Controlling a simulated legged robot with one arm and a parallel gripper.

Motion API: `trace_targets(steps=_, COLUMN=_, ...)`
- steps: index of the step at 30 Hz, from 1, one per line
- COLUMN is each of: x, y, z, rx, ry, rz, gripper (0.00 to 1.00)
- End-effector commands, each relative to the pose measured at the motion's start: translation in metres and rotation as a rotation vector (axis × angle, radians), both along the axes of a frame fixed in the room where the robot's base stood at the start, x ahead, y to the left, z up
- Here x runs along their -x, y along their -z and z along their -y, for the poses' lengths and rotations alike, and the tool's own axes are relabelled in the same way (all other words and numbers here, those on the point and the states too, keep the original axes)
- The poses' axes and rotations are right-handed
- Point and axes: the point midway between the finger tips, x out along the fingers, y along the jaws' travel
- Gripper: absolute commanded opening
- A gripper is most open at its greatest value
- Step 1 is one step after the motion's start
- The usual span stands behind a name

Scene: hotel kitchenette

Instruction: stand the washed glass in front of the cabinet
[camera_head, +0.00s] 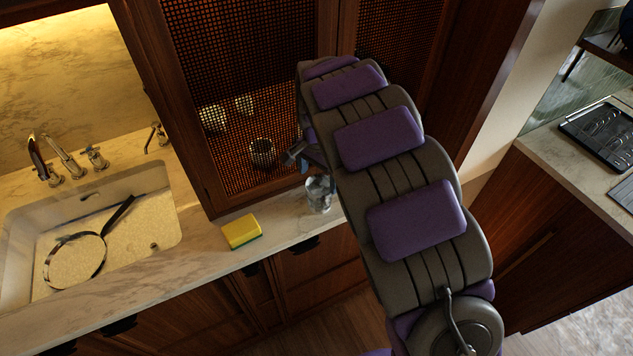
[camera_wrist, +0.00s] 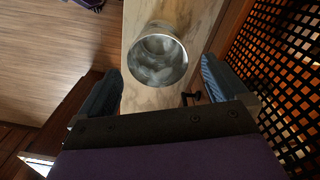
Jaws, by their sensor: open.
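The clear glass (camera_head: 319,193) stands upright on the marble counter, in front of the cabinet (camera_head: 262,90) with lattice doors. In the wrist view I look down into the glass (camera_wrist: 157,58), which is ahead of and between my two blue-padded fingers. My gripper (camera_wrist: 157,82) is open, with a gap between each finger and the glass. In the head view my gripper (camera_head: 303,157) is partly hidden by my arm, just above and behind the glass. The cabinet lattice (camera_wrist: 275,70) is close to the right finger in the wrist view.
A yellow sponge (camera_head: 241,231) lies on the counter left of the glass. The sink (camera_head: 25,222) farther left holds a pan (camera_head: 75,260). The counter's front edge is close to the glass. Cups (camera_head: 262,152) show behind the lattice.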

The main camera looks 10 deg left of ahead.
Motion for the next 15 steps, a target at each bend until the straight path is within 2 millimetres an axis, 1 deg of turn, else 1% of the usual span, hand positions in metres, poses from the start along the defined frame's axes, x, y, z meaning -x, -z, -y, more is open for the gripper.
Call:
trace_targets(steps=1, x=-0.002, y=-0.015, z=0.000, rx=-0.003, ry=0.000, rz=0.008, gripper=1.00)
trace_targets(steps=3, x=-0.002, y=-0.029, z=0.000, rx=-0.003, ry=0.000, rz=0.007, gripper=1.00)
trace_targets(steps=6, x=-0.002, y=-0.044, z=-0.002, rx=0.000, ry=0.001, rz=0.005, gripper=1.00)
trace_targets(steps=10, x=-0.001, y=-0.054, z=-0.005, rx=0.004, ry=0.000, rz=0.001, gripper=1.00)
trace_targets(steps=15, x=-0.001, y=-0.055, z=-0.005, rx=0.004, ry=0.000, rz=-0.001, gripper=1.00)
